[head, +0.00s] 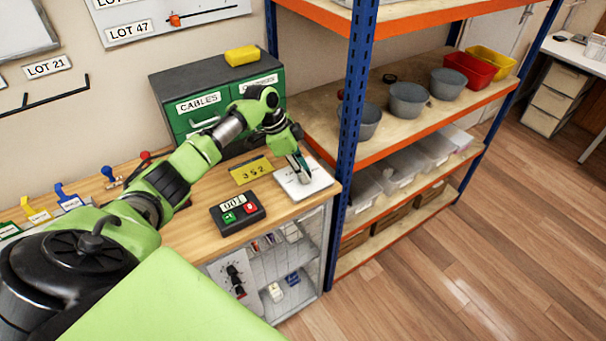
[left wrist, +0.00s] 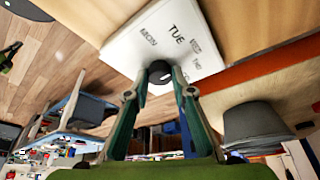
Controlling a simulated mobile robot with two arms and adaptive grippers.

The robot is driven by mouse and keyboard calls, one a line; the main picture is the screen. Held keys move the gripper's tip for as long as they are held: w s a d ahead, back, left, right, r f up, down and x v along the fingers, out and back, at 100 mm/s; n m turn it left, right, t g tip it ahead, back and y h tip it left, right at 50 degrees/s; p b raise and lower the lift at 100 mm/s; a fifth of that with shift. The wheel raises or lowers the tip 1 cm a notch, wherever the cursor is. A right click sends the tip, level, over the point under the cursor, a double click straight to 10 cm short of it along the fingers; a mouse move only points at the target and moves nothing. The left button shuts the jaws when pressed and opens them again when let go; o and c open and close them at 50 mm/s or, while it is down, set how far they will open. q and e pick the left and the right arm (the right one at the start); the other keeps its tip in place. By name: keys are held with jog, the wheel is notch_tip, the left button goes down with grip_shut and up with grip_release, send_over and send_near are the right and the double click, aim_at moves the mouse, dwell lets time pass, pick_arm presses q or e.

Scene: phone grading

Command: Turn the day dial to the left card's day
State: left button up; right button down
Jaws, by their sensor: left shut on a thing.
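The day dial's white plate (head: 316,184) lies at the right end of the wooden bench. In the left wrist view the plate (left wrist: 205,30) shows printed day names, with TUE readable and others beside it small or slanted. The dial's round dark knob (left wrist: 160,72) sits between my left fingertips; in the head view the gripper hides it. My left gripper (head: 303,172) reaches down onto the plate and is shut on the knob. The knob's pointer direction is not clear. I cannot make out a card with a day on it. My right gripper is out of view.
A green drawer cabinet (head: 190,120) stands behind. A blue rack post (head: 352,120) rises close on the right.

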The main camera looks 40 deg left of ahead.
pick_arm(q)
jog(key=shift+m, duration=0.3)
jog(key=o, duration=1.1)
jog(key=shift+o, duration=0.2)
jog(key=shift+r, duration=0.1)
jog(key=v, duration=1.1)
jog(key=shift+a+r, duration=0.15)
jog(key=shift+r, duration=0.25)
